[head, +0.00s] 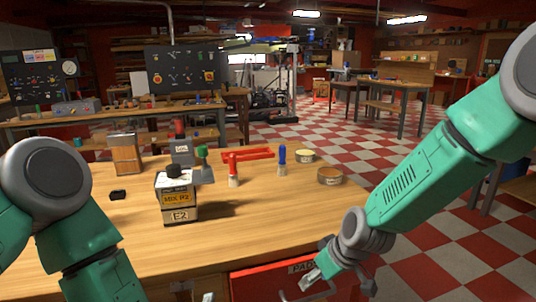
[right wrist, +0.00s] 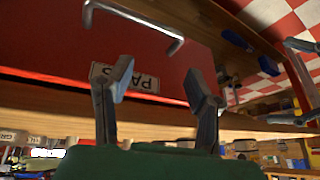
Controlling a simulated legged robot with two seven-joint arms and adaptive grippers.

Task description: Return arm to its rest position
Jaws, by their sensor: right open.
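My right arm reaches down from the right in the head view to my right gripper (head: 326,266), in front of the workbench's red drawer (head: 255,286). In the right wrist view my right gripper (right wrist: 160,85) is open, with nothing between its two fingers. The drawer's red front (right wrist: 50,40) fills the upper left there. Its metal handle (right wrist: 135,17) lies beyond the fingertips, apart from them. The drawer's label (right wrist: 145,82), reading PADS upside down, shows partly behind a finger. My left arm is at the left of the head view; its gripper is not clearly seen.
The wooden workbench (head: 260,225) holds a labelled E2 box (head: 178,200), red and blue brushes (head: 233,172), round tins (head: 330,176) and a red frame (head: 247,158). The right arm hangs past the bench's right edge. Checkered floor (head: 440,240) is open to the right.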

